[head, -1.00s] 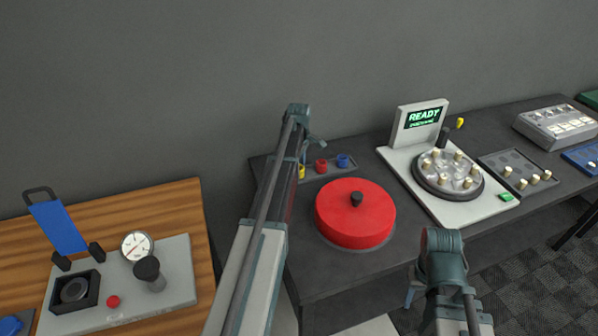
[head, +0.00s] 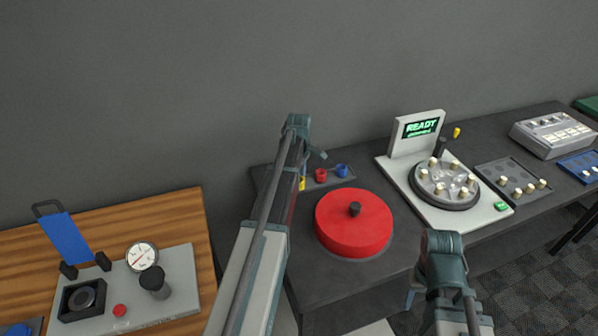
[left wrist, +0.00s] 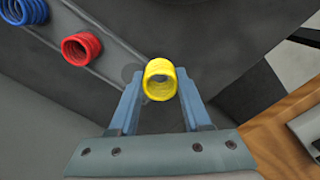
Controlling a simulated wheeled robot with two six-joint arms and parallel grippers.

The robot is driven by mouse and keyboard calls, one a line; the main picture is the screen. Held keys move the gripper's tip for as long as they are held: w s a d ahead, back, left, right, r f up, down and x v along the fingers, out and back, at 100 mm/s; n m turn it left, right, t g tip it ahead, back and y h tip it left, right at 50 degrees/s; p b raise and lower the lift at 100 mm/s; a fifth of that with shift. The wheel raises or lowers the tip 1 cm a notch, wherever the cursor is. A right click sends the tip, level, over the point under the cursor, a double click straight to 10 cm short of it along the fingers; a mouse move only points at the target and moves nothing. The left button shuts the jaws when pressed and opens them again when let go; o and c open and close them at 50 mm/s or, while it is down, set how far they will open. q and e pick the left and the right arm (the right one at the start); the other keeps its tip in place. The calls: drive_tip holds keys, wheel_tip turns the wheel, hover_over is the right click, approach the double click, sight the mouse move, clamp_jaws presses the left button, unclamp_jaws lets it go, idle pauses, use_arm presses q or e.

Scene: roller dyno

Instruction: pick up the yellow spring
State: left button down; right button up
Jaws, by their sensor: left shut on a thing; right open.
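The yellow spring (left wrist: 160,79) is a short coil between the two fingers of my left gripper (left wrist: 160,92) in the left wrist view. The gripper is shut on it. In the head view the yellow spring (head: 302,183) shows as a small yellow patch beside my left arm, mostly hidden by it. In that view my left gripper (head: 310,155) is partly hidden behind its own wrist, over the left end of the spring tray (head: 338,182). My right arm is at the lower right of the head view; its fingertips are hidden there, and its gripper is open.
A red spring (head: 321,175) and a blue spring (head: 342,170) stand in the tray. A red round lid with a black knob (head: 354,224) sits close in front. A roller machine with a READY screen (head: 421,127) stands to the right. A wooden table (head: 120,215) is at left.

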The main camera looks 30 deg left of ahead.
use_arm(q)
drive_tip(key=s+d, duration=0.1)
drive_tip(key=s, duration=0.2)
drive_tip(key=s+d, duration=0.2)
drive_tip(key=s, duration=0.1)
drive_tip(key=s+d+r, duration=0.1)
drive_tip(key=s+d, duration=0.1)
drive_tip(key=s, duration=0.1)
drive_tip(key=shift+s+d+p, duration=0.25)
drive_tip(key=shift+p, duration=0.15)
wheel_tip(320, 180, up, 6)
drive_tip(key=p, duration=0.5)
drive_tip(key=shift+f+p, duration=0.1)
drive_tip(key=shift+p, duration=0.3)
